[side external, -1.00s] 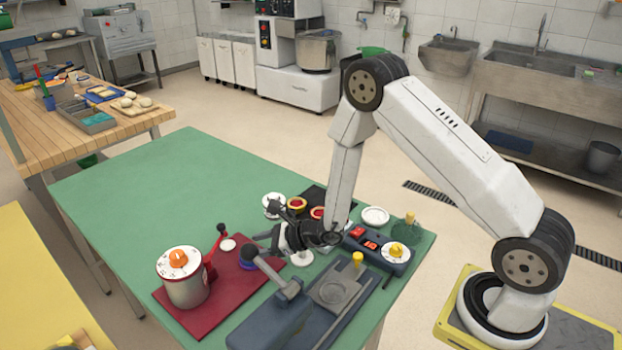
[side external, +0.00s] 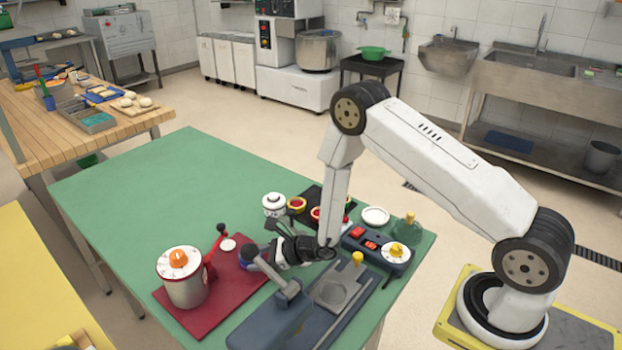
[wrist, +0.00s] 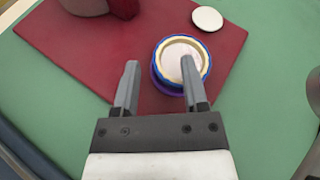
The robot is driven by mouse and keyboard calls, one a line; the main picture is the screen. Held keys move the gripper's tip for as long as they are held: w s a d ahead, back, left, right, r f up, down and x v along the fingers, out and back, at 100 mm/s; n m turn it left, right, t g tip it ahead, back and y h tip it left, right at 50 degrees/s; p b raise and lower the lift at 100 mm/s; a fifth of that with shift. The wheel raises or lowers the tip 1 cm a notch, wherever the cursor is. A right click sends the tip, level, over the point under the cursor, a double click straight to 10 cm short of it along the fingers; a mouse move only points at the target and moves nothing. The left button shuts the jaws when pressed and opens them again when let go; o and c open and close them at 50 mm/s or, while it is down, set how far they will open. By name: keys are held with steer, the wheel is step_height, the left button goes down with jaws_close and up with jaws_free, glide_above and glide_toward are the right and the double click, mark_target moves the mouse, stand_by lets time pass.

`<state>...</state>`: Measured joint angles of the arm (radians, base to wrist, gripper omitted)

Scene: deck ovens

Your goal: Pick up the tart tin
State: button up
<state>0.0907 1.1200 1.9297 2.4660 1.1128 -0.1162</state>
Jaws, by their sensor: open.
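The tart tin (wrist: 159,77) appears to be the round, fluted blue piece with a cream rim and pale centre in the wrist view. A purple edge shows beneath it. It sits on the red board (wrist: 95,48). My gripper (wrist: 160,66) is open and empty; its right finger overlaps the tin in the picture, and its left finger is over bare board, left of the tin. In the side view my gripper (side external: 258,240) is low over the board, and a bit of blue (side external: 248,253) shows by it, mostly hidden.
A steel pot with an orange knob (side external: 182,285) stands on the board's left. A small white disc (wrist: 207,18) lies at the board's edge. A dark press (side external: 270,322) and a control box (side external: 378,252) are nearby. The far green table (side external: 150,180) is clear.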

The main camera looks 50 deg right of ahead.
steer(key=shift+x, duration=0.95)
jaws_close()
